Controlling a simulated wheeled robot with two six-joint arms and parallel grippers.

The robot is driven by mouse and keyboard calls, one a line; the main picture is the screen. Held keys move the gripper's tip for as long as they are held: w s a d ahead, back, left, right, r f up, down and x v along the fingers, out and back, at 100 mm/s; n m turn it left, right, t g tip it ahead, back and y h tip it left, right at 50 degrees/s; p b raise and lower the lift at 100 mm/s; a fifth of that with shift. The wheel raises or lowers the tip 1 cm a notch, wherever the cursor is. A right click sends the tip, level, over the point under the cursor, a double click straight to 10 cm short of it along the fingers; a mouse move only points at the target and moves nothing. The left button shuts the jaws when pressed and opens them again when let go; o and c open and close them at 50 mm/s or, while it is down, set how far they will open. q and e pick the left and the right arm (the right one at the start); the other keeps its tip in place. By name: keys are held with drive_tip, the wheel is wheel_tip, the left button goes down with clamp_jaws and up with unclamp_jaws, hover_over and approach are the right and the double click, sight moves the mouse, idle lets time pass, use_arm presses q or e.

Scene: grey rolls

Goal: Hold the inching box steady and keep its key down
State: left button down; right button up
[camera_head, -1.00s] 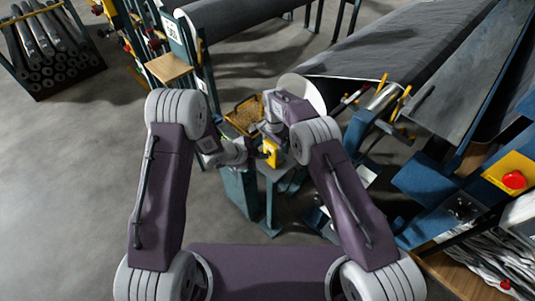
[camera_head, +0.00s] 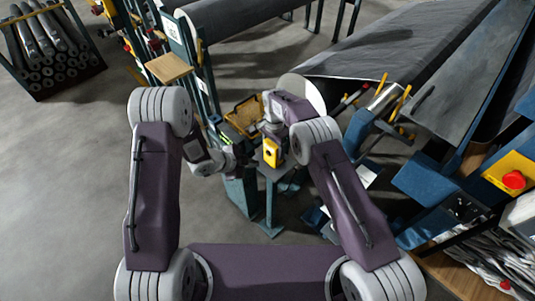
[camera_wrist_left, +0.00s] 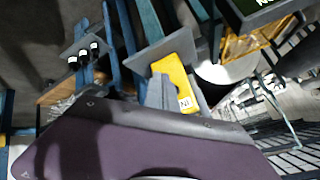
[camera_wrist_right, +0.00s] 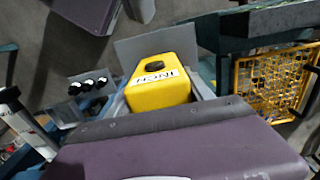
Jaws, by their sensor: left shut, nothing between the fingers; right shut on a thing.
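The yellow inching box (camera_head: 272,151) is at a small grey stand (camera_head: 272,174) in the head view. My right gripper (camera_head: 276,137) is shut on the box; grey parts flank it in the right wrist view, where the box (camera_wrist_right: 160,88) shows its "INCH" label and a dark key (camera_wrist_right: 153,66) on its upper face. Whether the key is down cannot be told. My left gripper (camera_head: 243,157) is shut and empty, just left of the box and seemingly apart from it. The left wrist view shows the box (camera_wrist_left: 176,76) tilted, partly behind a grey finger.
A yellow wire basket (camera_head: 244,115) stands behind the grippers, with a dark unit with green lettering (camera_wrist_left: 258,8) near it. A large grey roll (camera_head: 390,40) and blue machine frames lie to the right, with a red stop button (camera_head: 514,180). Open floor (camera_head: 60,180) is at left.

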use_arm(q)
drive_tip(key=shift+s+a, duration=0.75)
drive_tip(key=shift+s, duration=0.05)
use_arm(e)
drive_tip(key=o, duration=1.8)
